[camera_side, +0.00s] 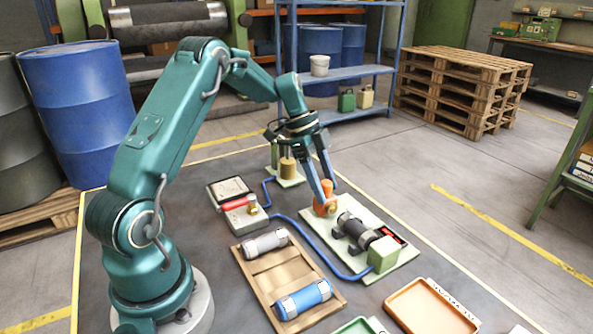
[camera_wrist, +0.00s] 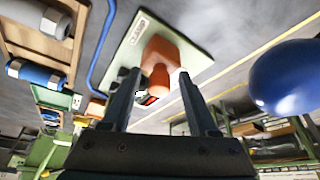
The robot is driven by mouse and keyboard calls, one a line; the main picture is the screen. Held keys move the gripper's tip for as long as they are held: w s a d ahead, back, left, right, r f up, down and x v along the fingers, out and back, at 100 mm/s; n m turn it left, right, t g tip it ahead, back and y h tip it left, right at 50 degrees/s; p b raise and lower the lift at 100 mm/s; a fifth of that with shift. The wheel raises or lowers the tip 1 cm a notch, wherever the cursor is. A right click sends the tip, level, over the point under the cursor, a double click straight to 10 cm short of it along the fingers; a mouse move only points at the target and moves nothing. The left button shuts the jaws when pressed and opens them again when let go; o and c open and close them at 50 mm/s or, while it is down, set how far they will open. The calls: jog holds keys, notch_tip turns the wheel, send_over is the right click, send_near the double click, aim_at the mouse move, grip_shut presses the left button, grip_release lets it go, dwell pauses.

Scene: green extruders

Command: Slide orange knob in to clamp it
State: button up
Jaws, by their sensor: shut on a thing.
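The orange knob (camera_side: 327,187) stands on an orange clamp block (camera_side: 325,207) at the far left end of a pale green plate (camera_side: 385,275). In the wrist view the knob (camera_wrist: 159,77) shows between my two fingers, with the orange block (camera_wrist: 175,50) behind it. My gripper (camera_side: 325,190) points down and is shut on the knob; it also shows in the wrist view (camera_wrist: 158,85). A dark cylinder (camera_side: 357,231) lies on the plate beside the orange block. The contact between block and cylinder is too small to tell.
A wooden tray (camera_side: 257,287) holds a grey cylinder (camera_side: 265,242) and a blue cylinder (camera_side: 304,299). A blue hose (camera_side: 318,252) runs between tray and plate. An orange tray (camera_side: 432,308) lies in front. A red-handled unit (camera_side: 240,205) stands left. Floor right of the plate is clear.

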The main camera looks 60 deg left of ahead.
aim_at(330, 203)
jog(key=shift+s+d+f, duration=0.1)
jog(key=shift+f, duration=0.35)
jog(key=shift+d, duration=1.1)
jog(key=o, duration=0.5)
jog(key=shift+d, duration=0.1)
jog(key=shift+r, duration=0.1)
notch_tip(330, 203, up, 9)
